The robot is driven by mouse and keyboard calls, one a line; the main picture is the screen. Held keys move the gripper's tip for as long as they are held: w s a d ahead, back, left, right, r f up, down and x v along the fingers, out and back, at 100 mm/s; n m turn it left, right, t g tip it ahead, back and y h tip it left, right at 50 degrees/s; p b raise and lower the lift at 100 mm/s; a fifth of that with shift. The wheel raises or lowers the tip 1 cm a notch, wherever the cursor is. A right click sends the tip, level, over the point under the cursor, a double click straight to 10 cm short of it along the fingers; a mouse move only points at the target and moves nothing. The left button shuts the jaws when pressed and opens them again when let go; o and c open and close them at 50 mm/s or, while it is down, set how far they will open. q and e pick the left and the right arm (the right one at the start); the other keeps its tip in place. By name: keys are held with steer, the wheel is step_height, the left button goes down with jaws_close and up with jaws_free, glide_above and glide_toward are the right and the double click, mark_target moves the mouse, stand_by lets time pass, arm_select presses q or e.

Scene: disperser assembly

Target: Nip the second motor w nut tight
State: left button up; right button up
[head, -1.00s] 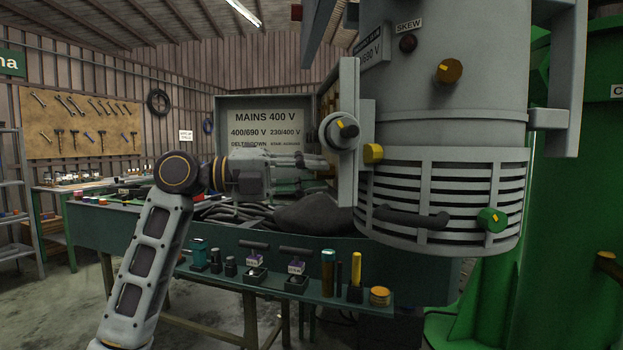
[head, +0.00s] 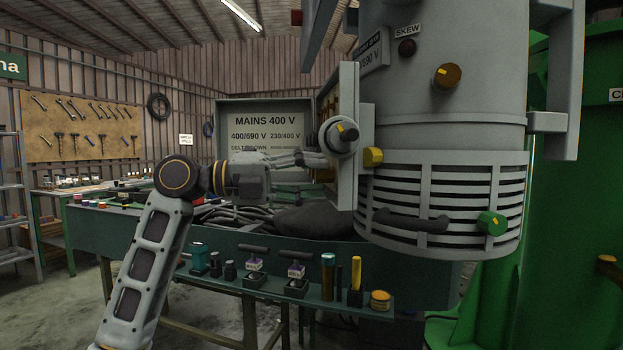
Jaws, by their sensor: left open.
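The motor (head: 440,100) is a large grey upright cylinder at right, with a slotted band round its lower part. An open terminal box (head: 366,140) sticks out on its left side. My left gripper (head: 318,160) reaches in from the left at the height of the box. Its fingers point right, close to the box's left edge; I cannot tell whether they touch it. It is open, and nothing shows between the fingers. The w nut cannot be made out; the inside of the box is hidden from this side. My right gripper is not in view.
A round grey fitting with a yellow mark (head: 338,135) sits just above my left fingertips. A green bench (head: 130,229) with dark cables stands below. Its front shelf (head: 222,278) holds several small tools and parts. A green structure (head: 575,200) fills the right side.

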arm_select(q)
steer(key=s+a, duration=0.1)
steer(key=a, duration=1.1)
steer(key=shift+s, duration=0.2)
